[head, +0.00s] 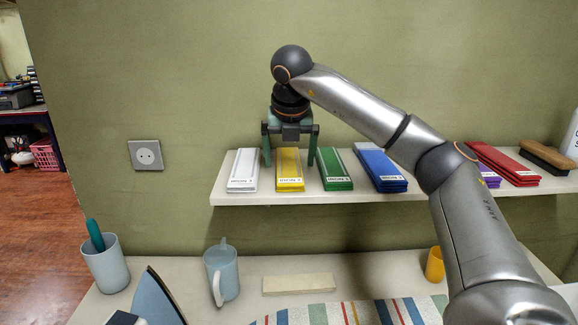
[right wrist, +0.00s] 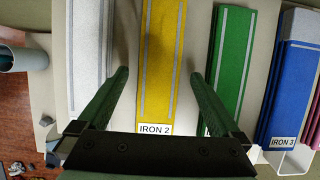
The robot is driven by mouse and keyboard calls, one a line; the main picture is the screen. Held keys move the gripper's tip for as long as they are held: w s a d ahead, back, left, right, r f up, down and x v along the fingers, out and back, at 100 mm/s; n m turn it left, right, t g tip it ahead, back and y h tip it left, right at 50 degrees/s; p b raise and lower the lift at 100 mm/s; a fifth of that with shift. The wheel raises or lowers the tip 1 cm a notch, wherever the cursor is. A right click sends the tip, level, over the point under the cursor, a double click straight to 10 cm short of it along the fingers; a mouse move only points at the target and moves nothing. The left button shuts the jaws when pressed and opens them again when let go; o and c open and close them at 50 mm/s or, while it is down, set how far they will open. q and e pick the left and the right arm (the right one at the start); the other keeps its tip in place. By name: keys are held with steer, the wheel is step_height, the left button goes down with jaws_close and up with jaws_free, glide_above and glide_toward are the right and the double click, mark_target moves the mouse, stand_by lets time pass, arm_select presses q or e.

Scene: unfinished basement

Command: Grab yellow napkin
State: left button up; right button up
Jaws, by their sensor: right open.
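The yellow napkin (head: 290,172) lies folded on the wall shelf, between a white one (head: 244,169) and a green one (head: 336,170). In the right wrist view the yellow napkin (right wrist: 163,60) runs away from me, with a label reading "IRON 2" at its near end. My right gripper (head: 290,158) is open above the yellow napkin, pointing down. In the right wrist view its fingers (right wrist: 158,80) stand on either side of the yellow napkin, apart from it. I cannot tell how high the fingertips are above the shelf. My left gripper is not in view.
The shelf (head: 300,198) also holds blue (head: 380,167), purple and red napkins and a brush (head: 544,156) at the right. Below, a table holds a cup (head: 105,265), a jug (head: 222,275), an iron (head: 160,298) and a yellow cup (head: 435,264).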

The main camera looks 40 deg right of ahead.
steer(key=shift+w+f, duration=0.1)
steer(key=shift+f, duration=0.2)
steer(key=shift+c, duration=0.2)
steer(key=c, duration=1.2)
steer(key=shift+c, duration=0.4)
steer(key=shift+r, duration=0.15)
